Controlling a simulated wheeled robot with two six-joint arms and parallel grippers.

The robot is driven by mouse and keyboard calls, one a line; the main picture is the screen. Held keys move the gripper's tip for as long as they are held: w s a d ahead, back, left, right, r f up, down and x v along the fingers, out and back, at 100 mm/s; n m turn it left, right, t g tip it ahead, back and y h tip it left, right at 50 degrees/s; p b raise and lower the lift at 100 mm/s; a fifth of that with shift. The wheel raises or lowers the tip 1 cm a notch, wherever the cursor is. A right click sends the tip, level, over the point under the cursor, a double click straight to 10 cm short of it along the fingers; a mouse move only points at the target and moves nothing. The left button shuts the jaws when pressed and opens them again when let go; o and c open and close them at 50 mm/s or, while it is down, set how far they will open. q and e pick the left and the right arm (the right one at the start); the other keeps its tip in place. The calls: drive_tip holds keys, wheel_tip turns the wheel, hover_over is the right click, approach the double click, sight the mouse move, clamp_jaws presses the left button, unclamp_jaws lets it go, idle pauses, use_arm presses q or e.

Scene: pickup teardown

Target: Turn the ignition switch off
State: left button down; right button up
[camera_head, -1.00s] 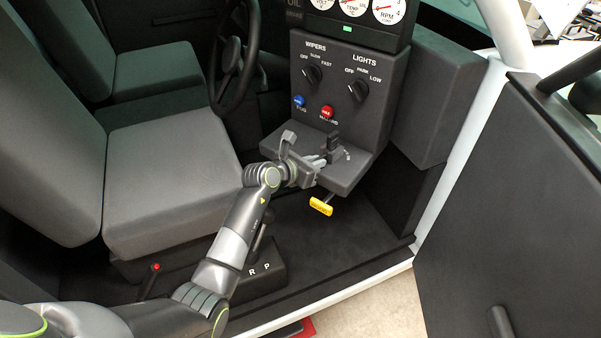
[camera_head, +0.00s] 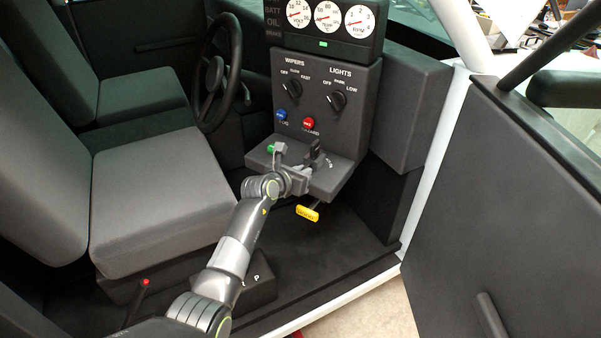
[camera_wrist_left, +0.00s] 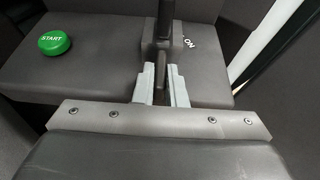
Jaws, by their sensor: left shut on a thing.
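The ignition switch (camera_head: 314,150) is a dark upright lever on the ledge at the bottom of the dark grey control panel. In the left wrist view the lever (camera_wrist_left: 164,50) stands between the two light grey fingers, with the label ON just to its right. My left gripper (camera_head: 305,168) reaches in from the lower left and is shut on the lever; its fingertips (camera_wrist_left: 160,85) sit either side of it. The OFF label of this switch does not show. My right gripper is not in view.
A green START button (camera_wrist_left: 54,43) lies left of the switch. Above are a blue button (camera_head: 281,114), a red button (camera_head: 308,124), the wipers knob (camera_head: 293,88) and lights knob (camera_head: 337,101). A yellow handle (camera_head: 307,213) hangs below the ledge. The open door (camera_head: 505,200) stands right.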

use_arm(q)
drive_tip(key=c, duration=1.5)
unclamp_jaws()
drive_tip(key=shift+s, duration=0.1)
drive_tip(key=b+v, duration=0.2)
drive_tip(key=v, duration=1.5)
drive_tip(key=shift+s+a, duration=0.1)
drive_tip(key=shift+s, duration=0.05)
drive_tip(key=shift+f, duration=0.1)
